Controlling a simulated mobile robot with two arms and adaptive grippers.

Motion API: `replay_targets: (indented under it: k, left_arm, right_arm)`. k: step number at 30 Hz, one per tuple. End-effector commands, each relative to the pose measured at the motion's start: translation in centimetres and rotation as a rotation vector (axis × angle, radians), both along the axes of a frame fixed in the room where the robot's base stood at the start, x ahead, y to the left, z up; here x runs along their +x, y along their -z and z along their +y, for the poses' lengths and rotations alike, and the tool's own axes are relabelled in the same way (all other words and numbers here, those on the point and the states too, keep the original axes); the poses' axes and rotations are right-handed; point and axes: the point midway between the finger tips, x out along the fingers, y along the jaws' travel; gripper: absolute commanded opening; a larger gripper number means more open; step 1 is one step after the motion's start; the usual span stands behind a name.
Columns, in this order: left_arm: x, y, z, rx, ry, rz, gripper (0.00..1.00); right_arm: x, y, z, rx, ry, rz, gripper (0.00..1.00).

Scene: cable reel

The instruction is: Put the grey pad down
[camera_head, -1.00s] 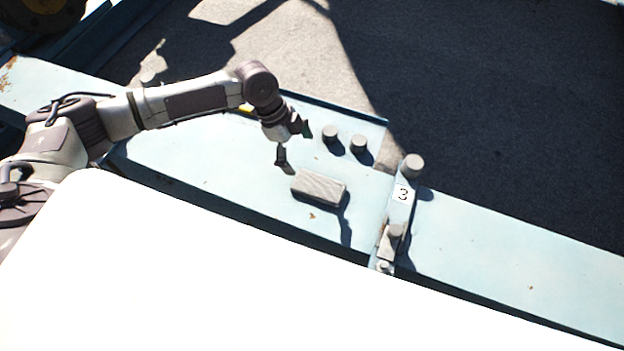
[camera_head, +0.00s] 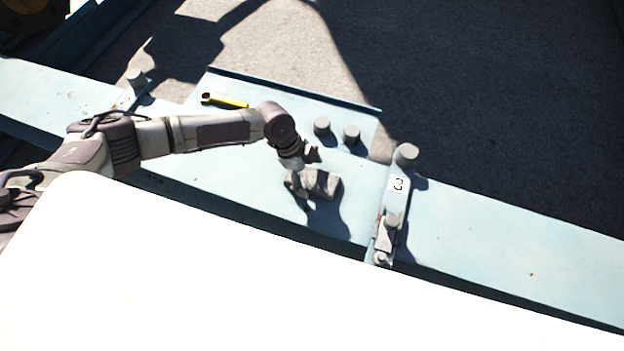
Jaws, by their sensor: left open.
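The grey pad (camera_head: 323,184) lies on the pale blue metal surface, left of the bracket marked 3. Its left end is partly hidden by my left gripper (camera_head: 299,184). My left gripper is open and down at the pad's left end; whether its fingers touch the pad I cannot tell. My right gripper is not in view.
Two grey round pegs (camera_head: 322,125) (camera_head: 351,134) stand behind the pad. A yellow wrench (camera_head: 225,100) lies at the back left. The bracket marked 3 (camera_head: 397,184) stands to the right, with bare blue beam (camera_head: 500,240) beyond it. A large white surface (camera_head: 150,270) fills the front.

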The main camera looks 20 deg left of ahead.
Motion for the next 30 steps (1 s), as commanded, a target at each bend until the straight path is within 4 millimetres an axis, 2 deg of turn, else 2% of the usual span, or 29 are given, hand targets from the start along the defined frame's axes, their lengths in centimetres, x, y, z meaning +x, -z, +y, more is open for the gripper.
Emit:
replay_targets:
  k: [5,6,18,25,30]
  left_arm:
    - [0.0,0.0,0.0,0.000,0.000,0.000,1.00]
    - [0.0,0.0,0.0,0.000,0.000,0.000,0.97]
    - [0.0,0.0,0.0,0.000,0.000,0.000,0.31]
    - [0.0,-0.2,0.0,-0.001,0.000,0.000,0.31]
    - [0.0,-1.5,-0.1,-0.001,0.001,0.000,0.31]
  right_arm:
    - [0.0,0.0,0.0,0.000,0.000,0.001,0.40]
    - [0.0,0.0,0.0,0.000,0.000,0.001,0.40]
    - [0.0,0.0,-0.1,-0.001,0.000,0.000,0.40]
    - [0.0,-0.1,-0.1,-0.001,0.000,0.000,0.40]
    - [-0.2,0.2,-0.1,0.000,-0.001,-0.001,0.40]
